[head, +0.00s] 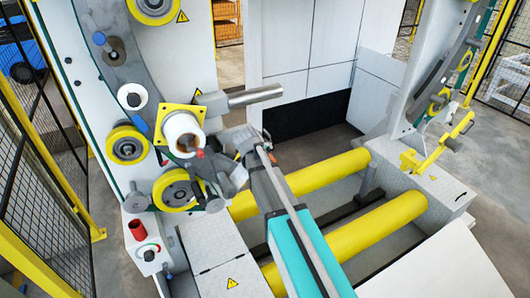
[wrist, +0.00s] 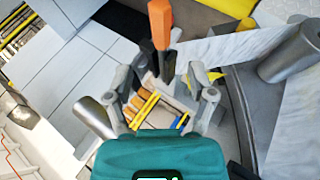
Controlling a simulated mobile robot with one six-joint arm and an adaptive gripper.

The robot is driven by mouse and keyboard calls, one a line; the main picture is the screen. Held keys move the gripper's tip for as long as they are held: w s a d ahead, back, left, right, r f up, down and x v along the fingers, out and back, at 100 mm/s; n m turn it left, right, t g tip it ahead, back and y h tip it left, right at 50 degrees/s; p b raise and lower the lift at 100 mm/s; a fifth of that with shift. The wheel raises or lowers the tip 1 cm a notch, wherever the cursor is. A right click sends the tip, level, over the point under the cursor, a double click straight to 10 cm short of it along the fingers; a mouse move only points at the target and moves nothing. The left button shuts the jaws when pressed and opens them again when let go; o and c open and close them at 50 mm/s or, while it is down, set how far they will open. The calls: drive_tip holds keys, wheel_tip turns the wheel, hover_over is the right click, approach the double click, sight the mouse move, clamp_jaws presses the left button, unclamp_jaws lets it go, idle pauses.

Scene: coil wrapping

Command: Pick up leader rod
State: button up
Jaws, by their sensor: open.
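An orange-handled piece with a dark lower end (wrist: 160,26), which looks like the leader rod, stands near upright in the wrist view. Its lower end shows between the tips of my gripper (wrist: 167,76). The fingers are spread on both sides, with gaps, and I see no grip on it. In the head view my gripper (head: 222,178) is beside the white wrapping machine, just right of its spools. A small red piece (head: 200,154) shows by the white spool there; I cannot tell if it is the same piece.
A white spool on a yellow square plate (head: 183,133) and a grey metal cylinder (head: 254,96) stick out close to my gripper. Yellow rollers (head: 378,224) lie below and to the right. A mesh fence (head: 35,170) borders the left.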

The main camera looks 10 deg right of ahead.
drive_tip(key=shift+b+x, duration=2.05)
drive_tip(key=shift+x, duration=0.55)
drive_tip(key=shift+s, duration=0.1)
clamp_jaws()
